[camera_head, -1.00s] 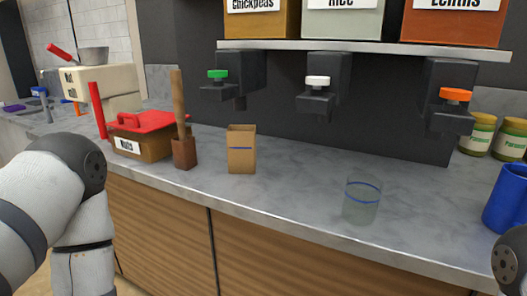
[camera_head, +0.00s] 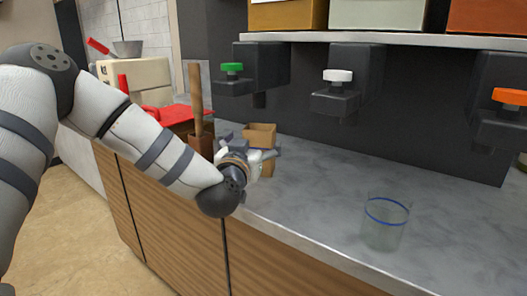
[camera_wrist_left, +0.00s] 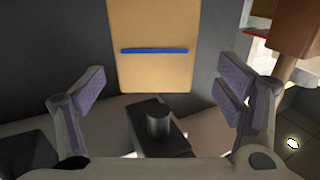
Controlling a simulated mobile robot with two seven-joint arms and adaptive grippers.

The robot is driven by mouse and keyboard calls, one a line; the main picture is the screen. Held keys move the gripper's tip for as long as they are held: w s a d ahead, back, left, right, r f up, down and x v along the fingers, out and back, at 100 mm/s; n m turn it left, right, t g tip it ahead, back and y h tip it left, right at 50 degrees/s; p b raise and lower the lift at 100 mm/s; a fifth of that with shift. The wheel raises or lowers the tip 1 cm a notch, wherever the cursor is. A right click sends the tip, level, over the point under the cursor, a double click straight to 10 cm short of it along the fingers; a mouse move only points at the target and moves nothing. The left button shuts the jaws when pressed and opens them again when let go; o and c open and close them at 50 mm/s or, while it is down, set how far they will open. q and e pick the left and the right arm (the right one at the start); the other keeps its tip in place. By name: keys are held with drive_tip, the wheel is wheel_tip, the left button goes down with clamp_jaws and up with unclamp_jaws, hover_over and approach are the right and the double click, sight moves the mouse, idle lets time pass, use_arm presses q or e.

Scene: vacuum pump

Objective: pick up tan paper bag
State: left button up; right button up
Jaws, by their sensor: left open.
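The tan paper bag (camera_head: 262,136) stands upright and open-topped on the grey counter, below the green-handled dispenser. My left gripper (camera_head: 257,148) is in front of it and hides much of its lower part. In the left wrist view the bag (camera_wrist_left: 152,70), with a blue line across it, lies ahead between the fingers. The left gripper (camera_wrist_left: 165,90) is open, with a finger pad on either side and nothing held. Whether the fingers reach alongside the bag is hard to tell. My right gripper is not in view.
A wooden-handled tool in a brown block (camera_head: 197,110) stands close left of the bag, beside a red-lidded box (camera_head: 178,113). A clear glass with a blue line (camera_head: 385,222) stands to the right. Dispensers hang above; counter between bag and glass is clear.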

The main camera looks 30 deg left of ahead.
sight(260, 127)
use_arm(q)
drive_tip(key=x, duration=0.2)
drive_tip(key=b+x, duration=0.1)
drive_tip(key=x, duration=0.1)
drive_tip(key=shift+w+d+f, duration=0.15)
drive_tip(key=shift+w+f, duration=0.05)
drive_tip(key=shift+w, duration=0.4)
drive_tip(key=shift+r, duration=0.2)
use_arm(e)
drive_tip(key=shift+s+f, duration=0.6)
use_arm(q)
drive_tip(key=c, duration=1.2)
drive_tip(key=shift+c, duration=0.2)
drive_tip(key=shift+r, duration=0.15)
drive_tip(key=shift+r+p, duration=0.4)
drive_tip(key=shift+r, duration=1.25)
drive_tip(key=p+v, duration=0.2)
drive_tip(key=v, duration=1.5)
drive_tip(key=shift+s, duration=0.45)
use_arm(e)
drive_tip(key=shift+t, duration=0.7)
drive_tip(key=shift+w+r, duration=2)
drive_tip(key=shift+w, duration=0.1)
